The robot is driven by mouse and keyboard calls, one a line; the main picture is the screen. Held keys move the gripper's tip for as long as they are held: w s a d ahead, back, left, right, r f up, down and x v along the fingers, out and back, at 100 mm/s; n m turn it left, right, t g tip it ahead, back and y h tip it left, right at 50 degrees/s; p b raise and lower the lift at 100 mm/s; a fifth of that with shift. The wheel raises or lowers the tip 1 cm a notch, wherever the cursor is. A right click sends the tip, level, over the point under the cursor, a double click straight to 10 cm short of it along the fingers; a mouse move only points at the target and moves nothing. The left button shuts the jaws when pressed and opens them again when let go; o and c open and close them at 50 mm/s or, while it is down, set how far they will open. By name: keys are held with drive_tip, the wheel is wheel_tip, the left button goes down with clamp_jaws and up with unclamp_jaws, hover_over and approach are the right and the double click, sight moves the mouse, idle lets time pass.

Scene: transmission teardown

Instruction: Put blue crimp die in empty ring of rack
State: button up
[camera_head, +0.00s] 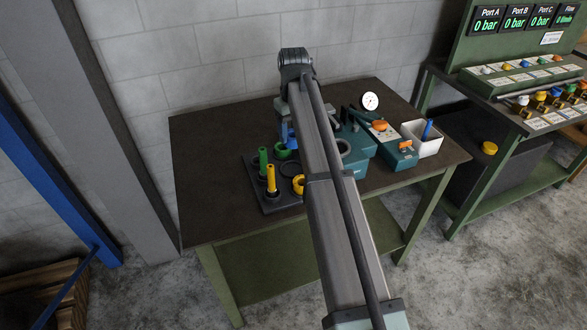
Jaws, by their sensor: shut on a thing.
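The dark rack (263,197) lies on the table's left part. A green peg (263,160) and a yellow peg (271,177) stand in it on the left. A green ring (284,154) and a yellow ring (298,184) sit on its right side, with a dark ring (289,169) between them that looks empty. My gripper (284,120) is shut on a blue piece (287,137), apparently the blue crimp die, above the rack's back edge. My arm hides part of the gripper, the die and the rack's right side, so I cannot tell how high the die is.
A teal press (354,145) with a gauge (370,101) stands right of my arm. A white box (424,141) holding a blue piece (427,130) is at the table's right end. The table's left part (205,165) is bare.

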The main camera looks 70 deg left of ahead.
drive_tip(key=shift+s+a+f, duration=0.1)
drive_tip(key=shift+s+f, duration=0.05)
drive_tip(key=shift+f, duration=5.3)
drive_tip(key=shift+f, duration=0.2)
drive_tip(key=o, duration=1.5)
wheel_tip(320, 180, up, 12)
drive_tip(key=shift+r, duration=0.2)
